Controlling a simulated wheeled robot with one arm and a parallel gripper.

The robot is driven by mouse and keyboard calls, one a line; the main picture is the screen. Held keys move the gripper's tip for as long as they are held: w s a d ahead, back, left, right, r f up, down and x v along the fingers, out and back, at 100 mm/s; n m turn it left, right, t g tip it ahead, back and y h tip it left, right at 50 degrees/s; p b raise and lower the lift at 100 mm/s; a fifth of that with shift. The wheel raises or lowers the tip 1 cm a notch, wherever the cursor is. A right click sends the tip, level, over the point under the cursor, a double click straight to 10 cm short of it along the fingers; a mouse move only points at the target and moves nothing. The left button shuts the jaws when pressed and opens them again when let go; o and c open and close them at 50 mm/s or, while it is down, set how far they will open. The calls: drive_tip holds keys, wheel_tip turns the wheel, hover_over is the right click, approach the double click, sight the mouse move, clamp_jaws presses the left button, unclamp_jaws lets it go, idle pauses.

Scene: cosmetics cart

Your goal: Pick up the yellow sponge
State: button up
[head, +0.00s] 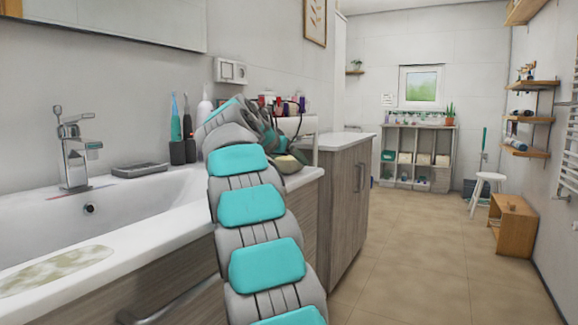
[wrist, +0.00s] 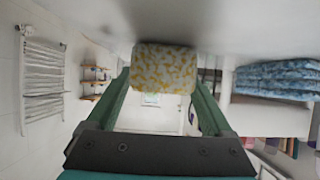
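The yellow sponge (wrist: 163,68), mottled yellow and white, shows in the wrist view between the ends of my gripper's two green fingers. The fingers are wide apart and straddle it, with its sides very close to them. I cannot tell whether both fingers touch it. The sponge lies at the grey surface that fills the top of that view. In the head view my gripper (head: 272,140) is at the far end of the washbasin counter, partly hidden by my arm. A dull yellow block (head: 289,164) just below it there looks like the sponge.
The washbasin (head: 130,210) with its tap (head: 72,150) lies to the left. Toothbrushes in a dark holder (head: 182,151) stand beside my arm. Several bottles (head: 285,105) stand behind the gripper. Folded blue towels (wrist: 278,78) show at right in the wrist view.

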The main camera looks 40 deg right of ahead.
drive_tip(key=c, duration=1.1)
drive_tip(key=shift+r, duration=0.15)
